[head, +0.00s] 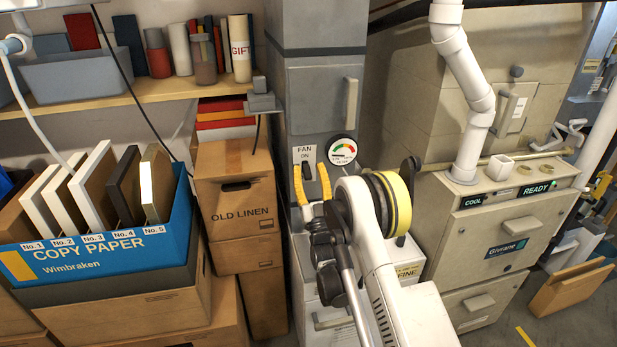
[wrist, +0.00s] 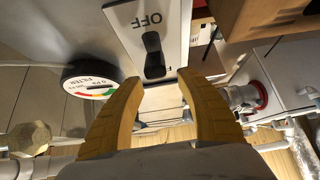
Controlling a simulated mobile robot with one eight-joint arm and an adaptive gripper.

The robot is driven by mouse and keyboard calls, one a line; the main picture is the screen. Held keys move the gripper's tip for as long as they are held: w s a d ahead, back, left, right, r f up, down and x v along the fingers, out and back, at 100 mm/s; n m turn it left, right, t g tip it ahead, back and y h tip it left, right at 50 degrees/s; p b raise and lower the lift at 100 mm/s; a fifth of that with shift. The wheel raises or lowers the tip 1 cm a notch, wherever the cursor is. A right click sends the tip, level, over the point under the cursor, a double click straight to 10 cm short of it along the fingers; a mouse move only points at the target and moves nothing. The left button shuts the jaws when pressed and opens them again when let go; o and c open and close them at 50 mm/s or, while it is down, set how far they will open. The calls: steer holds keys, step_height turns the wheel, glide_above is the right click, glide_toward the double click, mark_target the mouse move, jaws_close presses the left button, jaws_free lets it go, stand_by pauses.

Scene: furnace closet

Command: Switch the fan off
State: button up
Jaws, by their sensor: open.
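The fan switch is a black lever (head: 306,170) on a pale plate (head: 305,153) lettered FAN and ON, on the front of the grey column in the head view. In the wrist view the lever (wrist: 153,55) stands out from the white plate (wrist: 173,30), with the word OFF beyond it. My gripper (head: 310,174) is open, its yellow fingers just in front of the plate. In the wrist view my gripper (wrist: 159,83) has a fingertip on each side of the lever's near end, with nothing held. I cannot tell whether either finger touches the lever, or which way it is set.
A round filter gauge (head: 342,150) sits right beside the switch and shows close by the left finger in the wrist view (wrist: 90,80). Old linen boxes (head: 236,195) stand left of the column. A furnace unit (head: 490,235) stands right. A shelf (head: 140,98) is upper left.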

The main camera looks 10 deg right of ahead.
glide_toward(305, 121)
steer(key=w, duration=0.3)
steer(key=shift+w, duration=0.25)
steer(key=shift+w+r, duration=0.1)
steer(key=shift+r, duration=0.15)
steer(key=r+g, duration=0.1)
steer(key=r, duration=0.1)
steer(key=w+r+g, duration=0.1)
steer(key=r, duration=0.1)
steer(key=s+r+g, duration=0.2)
steer(key=g, duration=0.1)
steer(key=shift+r, duration=0.2)
steer(key=s+f+g, duration=0.4)
steer(key=s, duration=0.9)
steer(key=s+f+g, duration=0.4)
steer(key=s+g, duration=0.1)
steer(key=s, duration=0.9)
steer(key=s+f+g, duration=0.4)
steer(key=s, duration=0.9)
steer(key=shift+s+f+g, duration=0.15)
steer(key=shift+s+g, duration=0.15)
steer(key=shift+s, duration=0.05)
